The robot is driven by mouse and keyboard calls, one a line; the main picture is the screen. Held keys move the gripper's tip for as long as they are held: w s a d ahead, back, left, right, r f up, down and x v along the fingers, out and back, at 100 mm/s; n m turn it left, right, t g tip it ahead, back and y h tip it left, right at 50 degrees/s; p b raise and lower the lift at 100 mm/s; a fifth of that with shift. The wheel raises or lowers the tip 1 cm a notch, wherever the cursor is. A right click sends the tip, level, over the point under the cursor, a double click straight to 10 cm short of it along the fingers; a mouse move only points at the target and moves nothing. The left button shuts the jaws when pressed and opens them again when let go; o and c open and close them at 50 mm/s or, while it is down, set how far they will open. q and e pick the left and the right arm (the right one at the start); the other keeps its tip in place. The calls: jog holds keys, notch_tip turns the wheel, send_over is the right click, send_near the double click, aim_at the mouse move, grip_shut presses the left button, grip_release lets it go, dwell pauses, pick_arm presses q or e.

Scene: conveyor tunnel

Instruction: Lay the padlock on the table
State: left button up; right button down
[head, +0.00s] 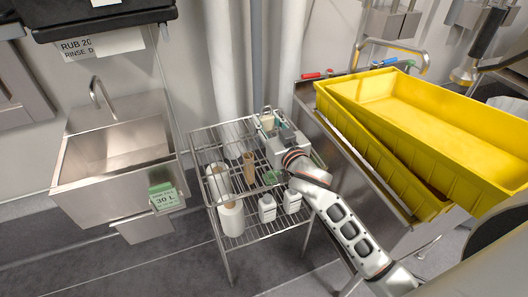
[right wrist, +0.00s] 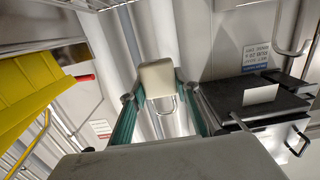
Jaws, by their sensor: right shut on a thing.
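The padlock (right wrist: 157,78) is a pale beige block with a metal shackle. In the right wrist view it sits between the two teal-sided fingers of my right gripper (right wrist: 160,95), which is shut on it. In the head view the right gripper (head: 268,124) is over the back of the wire rack (head: 203,170), with the small beige padlock (head: 267,121) at its tip. I cannot tell from this view how high the padlock is above the rack. No plain table shows apart from this wire-topped rack. My left gripper is not in view.
A brown cylinder (head: 249,168), white rolls (head: 231,217) and white bottles (head: 267,208) stand on the rack. A steel sink (head: 110,160) is at left. Yellow crates (head: 420,120) lie over a steel basin at right. Pipes and a wall are behind the rack.

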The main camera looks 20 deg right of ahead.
notch_tip(320, 180, down, 6)
jog(key=shift+f+b, duration=0.2)
jog(key=shift+b, duration=0.7)
jog(key=shift+f, duration=0.5)
jog(key=shift+f+b, duration=0.35)
notch_tip(320, 180, down, 4)
jog(key=shift+r+b, duration=0.15)
jog(key=shift+b, duration=0.6)
jog(key=shift+r, duration=0.15)
jog(key=c, duration=1.8)
grip_release()
jog(key=shift+f, duration=0.25)
jog(key=shift+c, duration=0.2)
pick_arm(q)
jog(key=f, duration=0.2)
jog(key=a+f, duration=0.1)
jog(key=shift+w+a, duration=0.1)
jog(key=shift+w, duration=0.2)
pick_arm(e)
jog(key=o, duration=0.3)
